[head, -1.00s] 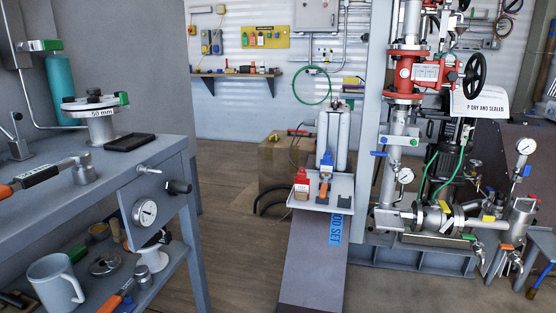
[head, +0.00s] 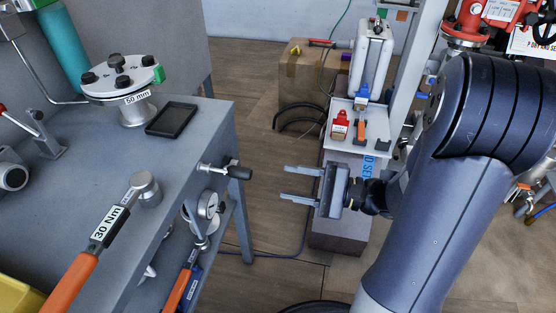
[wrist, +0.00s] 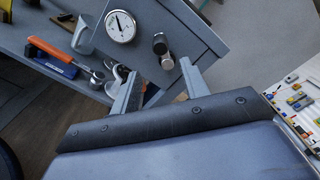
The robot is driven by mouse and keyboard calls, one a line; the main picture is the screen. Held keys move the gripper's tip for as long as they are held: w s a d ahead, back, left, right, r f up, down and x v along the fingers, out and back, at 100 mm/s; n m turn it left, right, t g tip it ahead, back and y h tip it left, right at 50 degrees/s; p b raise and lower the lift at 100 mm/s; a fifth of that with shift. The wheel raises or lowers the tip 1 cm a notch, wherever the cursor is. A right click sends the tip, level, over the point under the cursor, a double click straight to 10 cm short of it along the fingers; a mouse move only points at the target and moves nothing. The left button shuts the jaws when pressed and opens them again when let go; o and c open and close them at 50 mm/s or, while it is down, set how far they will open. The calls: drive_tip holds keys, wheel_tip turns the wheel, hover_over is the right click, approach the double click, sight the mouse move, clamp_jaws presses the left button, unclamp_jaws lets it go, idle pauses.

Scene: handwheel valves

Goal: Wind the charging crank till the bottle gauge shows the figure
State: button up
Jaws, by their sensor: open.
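The charging crank (head: 220,171) sticks out from the front panel of the grey bench in the head view, with a dark grip. It also shows end-on in the wrist view (wrist: 161,46). The round white bottle gauge (head: 208,206) is on the same panel just below it, seen at a slant; the wrist view shows its dial (wrist: 121,26) more squarely, but its figures are too small to read. My gripper (head: 283,183) is open and empty, right of the crank and apart from it. In the wrist view my two fingers (wrist: 158,79) point toward the crank.
The bench top (head: 80,200) holds an orange-handled torque wrench (head: 92,240) and a flanged fitting (head: 125,85). A lower shelf carries another orange-handled tool (head: 177,290). A stand with a white tray (head: 345,118) is behind my gripper. Open floor lies between bench and stand.

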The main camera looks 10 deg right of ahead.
sight(251, 175)
drive_tip(key=x, duration=1)
drive_tip(key=shift+p, duration=0.35)
drive_tip(key=shift+d+f, duration=0.1)
drive_tip(key=shift+d, duration=0.1)
drive_tip(key=shift+a, duration=0.1)
drive_tip(key=c, duration=0.8)
